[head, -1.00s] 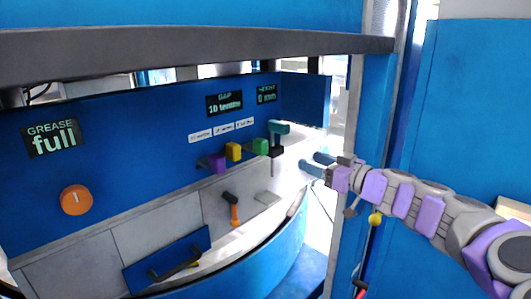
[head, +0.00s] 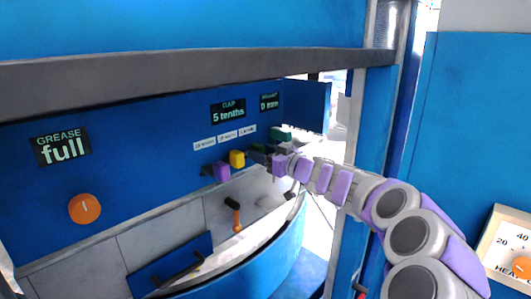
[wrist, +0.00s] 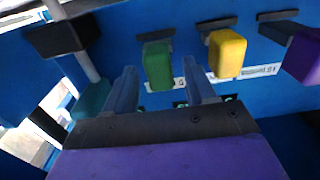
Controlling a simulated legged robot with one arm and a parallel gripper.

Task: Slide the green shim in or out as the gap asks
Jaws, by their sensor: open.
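The green shim (wrist: 158,66) shows in the wrist view as a block sticking out of the blue panel. It sits between my two open fingers, with space visible on both sides. My gripper (wrist: 160,80) is open and empty. In the head view my gripper (head: 267,157) is at the right end of the shim row and hides most of the green shim. The gap display (head: 228,110) reads 5 tenths. The yellow shim (head: 237,159) and purple shim (head: 221,172) stick out to the left; the yellow (wrist: 227,53) and purple (wrist: 303,55) also show in the wrist view.
A teal-handled lever (head: 281,133) is close beside my gripper. An orange-tipped handle (head: 235,215) hangs below the shims. The grease display (head: 61,148) reads full, above an orange knob (head: 84,208). A grey beam (head: 180,72) crosses above the panel.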

